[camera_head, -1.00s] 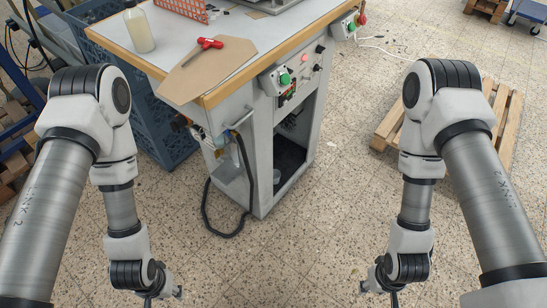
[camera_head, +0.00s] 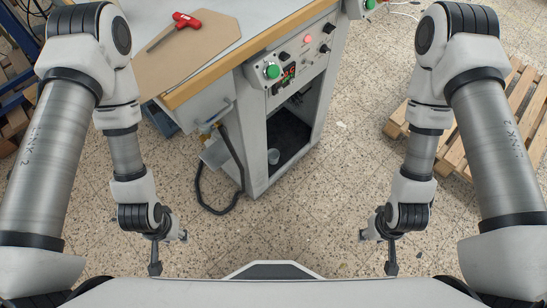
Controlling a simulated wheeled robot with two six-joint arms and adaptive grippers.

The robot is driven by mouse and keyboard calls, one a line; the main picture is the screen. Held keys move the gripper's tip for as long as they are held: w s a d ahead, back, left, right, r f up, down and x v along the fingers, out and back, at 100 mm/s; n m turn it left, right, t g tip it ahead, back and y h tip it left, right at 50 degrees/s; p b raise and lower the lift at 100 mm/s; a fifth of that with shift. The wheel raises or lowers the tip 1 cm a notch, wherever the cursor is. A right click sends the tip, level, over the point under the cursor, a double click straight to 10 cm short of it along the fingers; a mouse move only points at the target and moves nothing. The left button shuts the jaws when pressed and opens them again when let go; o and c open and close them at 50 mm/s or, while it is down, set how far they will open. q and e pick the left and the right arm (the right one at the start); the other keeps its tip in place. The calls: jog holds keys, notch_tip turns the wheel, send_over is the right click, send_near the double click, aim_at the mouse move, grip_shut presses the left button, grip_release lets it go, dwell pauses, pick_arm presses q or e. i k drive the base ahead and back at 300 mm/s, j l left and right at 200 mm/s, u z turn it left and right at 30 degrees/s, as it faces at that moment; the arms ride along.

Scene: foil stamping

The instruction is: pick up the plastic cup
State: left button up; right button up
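My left gripper (camera_head: 155,266) hangs low over the floor at the left, well apart from the cup. My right gripper (camera_head: 391,265) hangs low at the right, also apart from it. Both grippers are seen small and edge-on, so their opening cannot be made out.
The machine table (camera_head: 254,22) has a control panel (camera_head: 295,58) and a black cable loop (camera_head: 217,208) at its near side. A red-handled tool (camera_head: 186,20) lies on a brown board (camera_head: 205,47). A wooden pallet (camera_head: 455,130) lies right. The speckled floor (camera_head: 300,225) between my arms is clear.

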aim_at(272, 155)
jog(key=i+l+u, duration=0.1)
jog(key=l, duration=0.45)
jog(key=i+l+u, duration=0.1)
jog(key=l, duration=0.45)
jog(key=i+l, duration=0.25)
jog(key=l, duration=0.3)
jog(key=i+l+u, duration=0.15)
jog(key=l, duration=0.45)
jog(key=l+u, duration=0.1)
jog(key=l, duration=0.45)
jog(key=i, duration=0.05)
